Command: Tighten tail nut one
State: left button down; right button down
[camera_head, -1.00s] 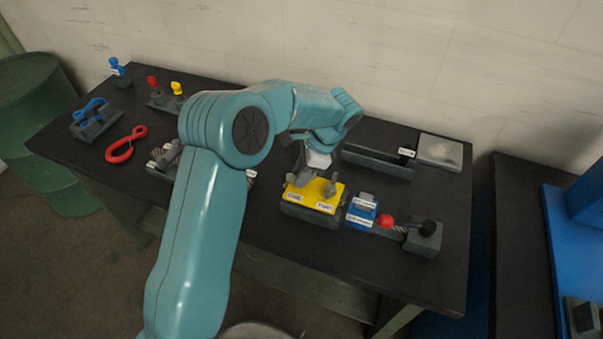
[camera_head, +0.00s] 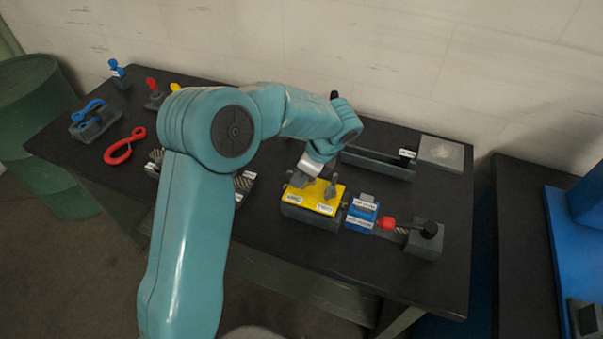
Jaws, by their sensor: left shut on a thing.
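A yellow-topped block (camera_head: 313,197) with two white labels sits on the dark bench, right of centre. Its labels are too small to read. A small grey nut-like knob (camera_head: 331,189) stands on the right part of its top. My left gripper (camera_head: 299,180) reaches down over the left part of the yellow top, tilted. It is shut on a small grey part there, which looks like the other nut. The fingers mostly hide that part, and I cannot tell which nut is number one. My right gripper does not show.
A blue block (camera_head: 361,212) and a grey fixture with a red-and-black handle (camera_head: 424,240) stand right of the yellow block. Behind lies a long grey rail (camera_head: 377,164). A red hook-like tool (camera_head: 122,149) and blue clamp (camera_head: 92,112) lie left.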

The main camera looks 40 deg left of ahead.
pick_arm(q)
jog(key=shift+r, duration=0.15)
jog(key=c, duration=1.2)
grip_release()
jog(key=v, duration=1.6)
jog(key=shift+b, duration=0.35)
jog(key=shift+r, duration=0.1)
